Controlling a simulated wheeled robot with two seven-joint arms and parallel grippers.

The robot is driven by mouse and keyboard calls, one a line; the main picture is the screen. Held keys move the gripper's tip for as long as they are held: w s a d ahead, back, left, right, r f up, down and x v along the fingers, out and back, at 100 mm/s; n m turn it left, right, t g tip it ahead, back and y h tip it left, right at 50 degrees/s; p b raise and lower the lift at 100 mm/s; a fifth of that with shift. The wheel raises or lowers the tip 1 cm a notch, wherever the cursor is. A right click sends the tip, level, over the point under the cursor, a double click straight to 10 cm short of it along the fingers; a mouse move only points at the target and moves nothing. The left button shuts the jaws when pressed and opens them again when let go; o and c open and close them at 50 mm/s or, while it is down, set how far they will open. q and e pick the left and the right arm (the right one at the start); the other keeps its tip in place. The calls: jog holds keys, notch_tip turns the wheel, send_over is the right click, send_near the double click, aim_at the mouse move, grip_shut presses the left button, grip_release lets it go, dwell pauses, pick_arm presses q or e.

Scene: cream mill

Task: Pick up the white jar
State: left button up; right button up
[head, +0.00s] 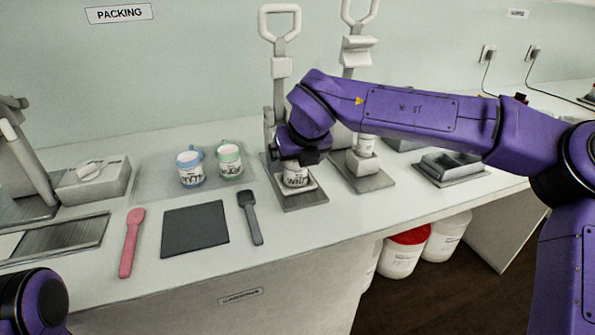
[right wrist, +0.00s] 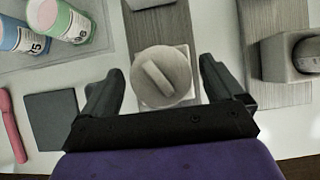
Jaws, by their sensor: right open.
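The white jar (head: 295,177) with dark lettering stands upright on the base of the left lever press (head: 305,199). In the right wrist view its round pale lid with a raised bar (right wrist: 160,80) shows from above. My right gripper (head: 299,160) is over the jar from above and hides its top in the head view. In the right wrist view its open fingers are on either side of the lid, with gaps showing. My left gripper is out of view; only part of my left arm shows at the bottom left.
A second press (head: 362,172) stands just right with a white container (head: 366,146). Blue (head: 190,168) and green (head: 230,161) labelled jars stand on a mat at left. A dark square mat (head: 195,229), pink spatula (head: 131,243) and grey spatula (head: 250,217) lie in front.

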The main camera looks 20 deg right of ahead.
jog(key=shift+w+d+f, duration=0.1)
jog(key=shift+w+f, duration=0.3)
jog(key=shift+f, duration=0.15)
jog(key=shift+c, duration=0.6)
jog(key=c, duration=0.7)
jog(key=shift+r, duration=0.15)
jog(key=shift+r, duration=0.25)
notch_tip(320, 180, up, 3)
jog(key=shift+f, duration=0.1)
jog(key=s+d+r, duration=0.6)
jog(key=s, duration=0.1)
jog(key=s+d+r, duration=0.3)
jog(key=shift+s+d+r+b, duration=0.25)
jog(key=shift+b, duration=0.1)
